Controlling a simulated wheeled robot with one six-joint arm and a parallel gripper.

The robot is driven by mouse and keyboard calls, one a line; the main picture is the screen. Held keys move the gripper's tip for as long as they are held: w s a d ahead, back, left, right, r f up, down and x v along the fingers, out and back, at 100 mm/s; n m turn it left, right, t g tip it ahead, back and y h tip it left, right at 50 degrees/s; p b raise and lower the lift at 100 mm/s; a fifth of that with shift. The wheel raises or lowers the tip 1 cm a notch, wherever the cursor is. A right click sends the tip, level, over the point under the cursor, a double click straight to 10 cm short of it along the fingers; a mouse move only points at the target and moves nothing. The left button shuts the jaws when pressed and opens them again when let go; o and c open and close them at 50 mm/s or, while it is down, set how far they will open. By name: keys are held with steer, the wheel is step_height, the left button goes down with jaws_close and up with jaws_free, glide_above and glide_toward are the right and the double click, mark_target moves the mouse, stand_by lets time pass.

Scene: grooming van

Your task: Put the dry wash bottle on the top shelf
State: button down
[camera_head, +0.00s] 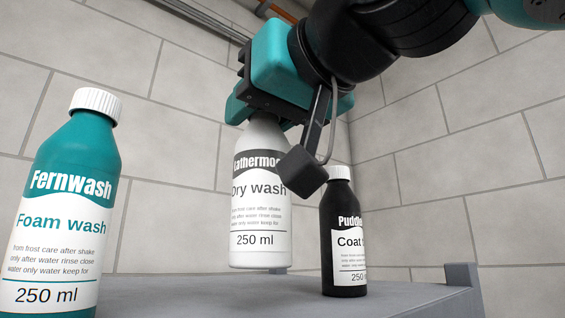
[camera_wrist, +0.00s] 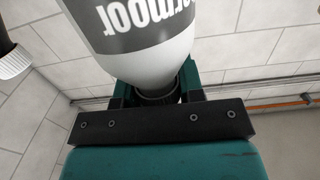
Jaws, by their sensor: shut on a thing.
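The dry wash bottle (camera_head: 258,220) is white with a dark band and the words "Dry wash". It hangs upright from my gripper (camera_head: 262,118), which is shut around its neck. Its base appears slightly above the grey shelf surface (camera_head: 200,292), but I cannot tell the exact gap. In the wrist view the bottle (camera_wrist: 150,45) fills the top middle, with its neck between the jaws of my gripper (camera_wrist: 158,95). The bottle's cap is hidden by the gripper.
A teal foam wash bottle (camera_head: 65,205) stands at the left front. A black coat bottle (camera_head: 343,235) stands close to the right of the dry wash bottle. The shelf has a raised corner post (camera_head: 462,275) at right. Pale tiled walls (camera_head: 440,150) stand behind.

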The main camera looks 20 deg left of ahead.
steer(key=shift+f, duration=1.85)
steer(key=c, duration=0.7)
jaws_free()
steer(key=shift+c, duration=0.2)
steer(key=shift+s, duration=0.1)
steer(key=b, duration=0.6)
glide_toward(256, 144)
steer(key=shift+w+a+r, duration=0.1)
steer(key=shift+w+r, duration=0.8)
steer(key=shift+w, duration=0.15)
